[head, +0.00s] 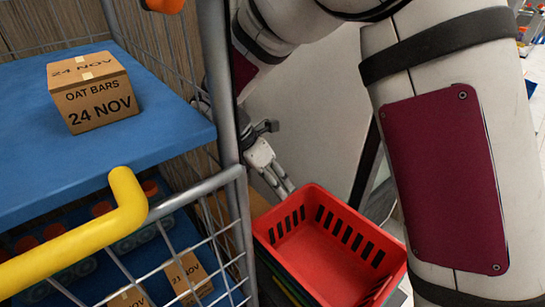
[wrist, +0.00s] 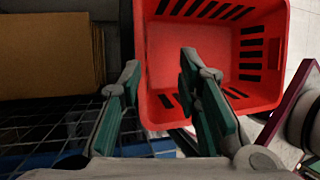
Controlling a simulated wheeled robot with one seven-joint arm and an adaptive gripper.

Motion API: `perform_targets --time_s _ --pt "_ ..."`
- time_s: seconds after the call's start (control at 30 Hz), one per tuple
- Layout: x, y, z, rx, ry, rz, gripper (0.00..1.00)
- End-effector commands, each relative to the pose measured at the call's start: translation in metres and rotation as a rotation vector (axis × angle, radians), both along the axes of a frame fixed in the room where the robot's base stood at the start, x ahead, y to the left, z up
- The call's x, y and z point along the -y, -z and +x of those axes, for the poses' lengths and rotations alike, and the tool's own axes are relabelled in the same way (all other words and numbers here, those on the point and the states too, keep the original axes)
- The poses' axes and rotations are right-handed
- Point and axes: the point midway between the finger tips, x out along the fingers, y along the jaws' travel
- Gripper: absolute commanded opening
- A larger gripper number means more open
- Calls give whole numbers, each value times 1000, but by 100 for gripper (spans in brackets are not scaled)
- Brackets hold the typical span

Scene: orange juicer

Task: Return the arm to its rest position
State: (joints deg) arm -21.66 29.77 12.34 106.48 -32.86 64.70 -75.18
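My arm (head: 440,150) fills the right and top of the head view, with white links and dark red panels. My gripper (head: 272,155) shows behind the cart's grey post, partly hidden by it. In the wrist view my gripper (wrist: 158,75) has its two green-padded fingers apart, with nothing between them. The fingers are in front of a red basket (wrist: 215,55), one finger over its near side. I cannot tell whether they touch it.
The red basket (head: 330,255) is empty and sits at the top of a stack. A wire cart with a blue shelf (head: 165,115) and yellow handle (head: 128,200) stands left. An oat bars box (head: 93,95) rests on the shelf. A cardboard box (wrist: 50,55) lies left in the wrist view.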

Motion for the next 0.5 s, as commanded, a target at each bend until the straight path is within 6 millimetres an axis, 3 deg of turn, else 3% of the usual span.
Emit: perform_targets --time_s 0.2,0.5 --pt "8 -10 -3 21 45 4 31" --pt "62 -75 -42 185 423 45 31"
